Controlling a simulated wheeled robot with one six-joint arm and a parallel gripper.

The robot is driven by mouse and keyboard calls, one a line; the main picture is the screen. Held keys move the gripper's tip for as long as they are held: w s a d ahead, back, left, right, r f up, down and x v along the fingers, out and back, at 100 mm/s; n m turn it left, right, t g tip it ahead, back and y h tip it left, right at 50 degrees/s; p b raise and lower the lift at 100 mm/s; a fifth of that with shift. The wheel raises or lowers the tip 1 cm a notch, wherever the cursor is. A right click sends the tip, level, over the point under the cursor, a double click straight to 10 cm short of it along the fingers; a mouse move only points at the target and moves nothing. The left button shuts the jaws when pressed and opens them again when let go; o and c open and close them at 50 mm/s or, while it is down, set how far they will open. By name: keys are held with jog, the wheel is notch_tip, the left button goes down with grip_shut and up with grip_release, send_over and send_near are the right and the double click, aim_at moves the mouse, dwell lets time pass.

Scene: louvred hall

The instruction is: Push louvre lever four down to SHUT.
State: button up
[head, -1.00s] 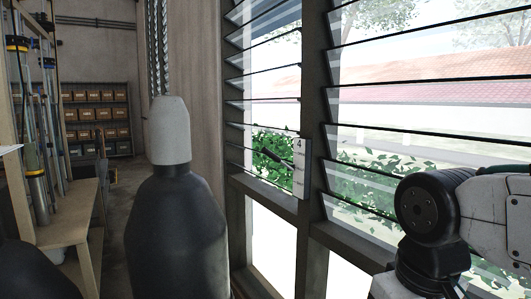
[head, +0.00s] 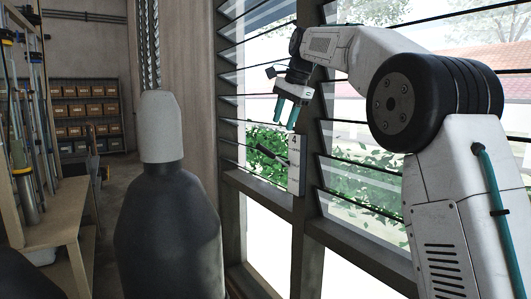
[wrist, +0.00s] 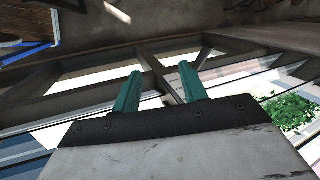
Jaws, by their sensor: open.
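The number four plate (head: 295,165) is a pale upright panel on the post between two louvre windows in the head view. Its dark lever (head: 268,152) sticks out to the left and slightly up from the plate. The small lettering is too small to read. My gripper (head: 284,120) hangs with its teal fingers pointing down, above the lever and plate and apart from them. The fingers are spread and empty. In the wrist view the two teal fingers (wrist: 157,72) also stand apart, and I cannot make out the lever there.
Louvre slats (head: 355,105) and window frames line the right side. A dark bottle-shaped object with a grey top (head: 162,130) stands in the foreground. A wooden rack (head: 62,215) is at the left, and shelves of boxes (head: 85,115) stand at the back.

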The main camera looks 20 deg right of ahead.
aim_at(266, 150)
jog(key=w+d+f+m, duration=0.1)
jog(key=w+f+m, duration=0.3)
jog(key=w, duration=0.8)
jog(key=shift+t+y, duration=0.4)
jog(key=shift+x, duration=4.85)
jog(key=shift+s, duration=0.1)
grip_shut()
